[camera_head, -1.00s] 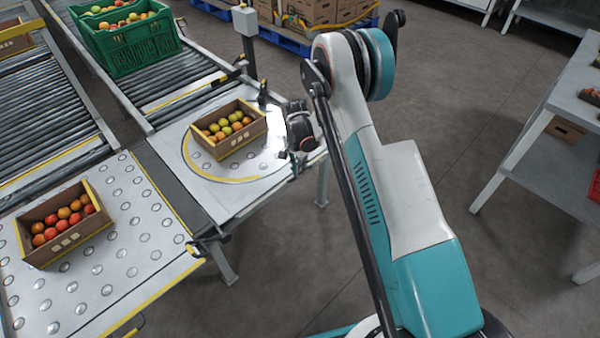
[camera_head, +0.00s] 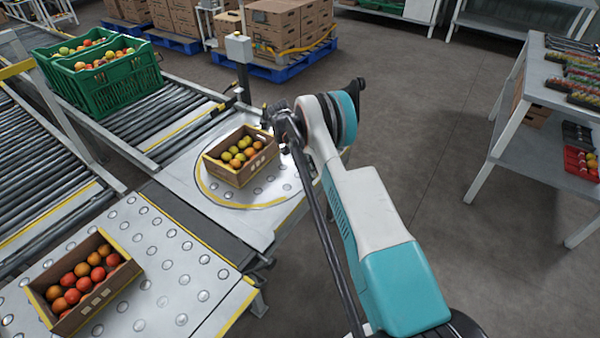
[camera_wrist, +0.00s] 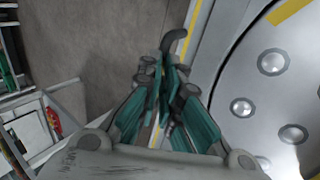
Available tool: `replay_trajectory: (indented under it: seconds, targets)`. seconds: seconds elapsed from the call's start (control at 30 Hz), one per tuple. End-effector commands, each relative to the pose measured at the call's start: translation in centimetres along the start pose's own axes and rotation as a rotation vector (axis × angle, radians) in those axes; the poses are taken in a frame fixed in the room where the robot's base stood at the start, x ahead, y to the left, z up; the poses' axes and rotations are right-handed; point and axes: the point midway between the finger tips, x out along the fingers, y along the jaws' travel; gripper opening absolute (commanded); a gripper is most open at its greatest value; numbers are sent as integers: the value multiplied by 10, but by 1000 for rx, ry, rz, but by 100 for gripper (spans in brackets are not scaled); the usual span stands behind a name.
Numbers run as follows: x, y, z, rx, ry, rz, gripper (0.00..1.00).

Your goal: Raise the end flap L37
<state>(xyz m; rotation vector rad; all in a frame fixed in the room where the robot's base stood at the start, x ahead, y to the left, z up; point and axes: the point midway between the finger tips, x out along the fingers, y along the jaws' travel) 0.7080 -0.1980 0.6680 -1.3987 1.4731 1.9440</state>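No label L37 is readable, and I cannot tell which part is the end flap. A dark hinged-looking strip (camera_head: 205,222) lies flat between the ball table and the turntable section. My gripper (camera_wrist: 168,78) shows in the wrist view beside the metal edge of the turntable section. Its teal fingers come close together at the tips. A dark hooked piece (camera_wrist: 174,38) shows just beyond the tips; I cannot tell whether they hold it. In the head view my arm hides most of the gripper at the turntable's right edge.
Another carton (camera_head: 85,283) stands on the ball table (camera_head: 165,255). Green crates (camera_head: 105,80) stand on the rollers. A grey post box (camera_head: 238,48) rises behind. The floor at right is clear up to a shelf table (camera_head: 520,85).

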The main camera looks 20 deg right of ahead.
Motion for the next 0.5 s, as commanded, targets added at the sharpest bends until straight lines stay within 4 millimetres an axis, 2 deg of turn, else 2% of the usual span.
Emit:
replay_trajectory:
  seconds: [0.03, 0.5]
  targets:
    - [15, -17, 4, -10, 1, -22, 0]
    - [17, -14, -1, -8, 1, -3, 0]
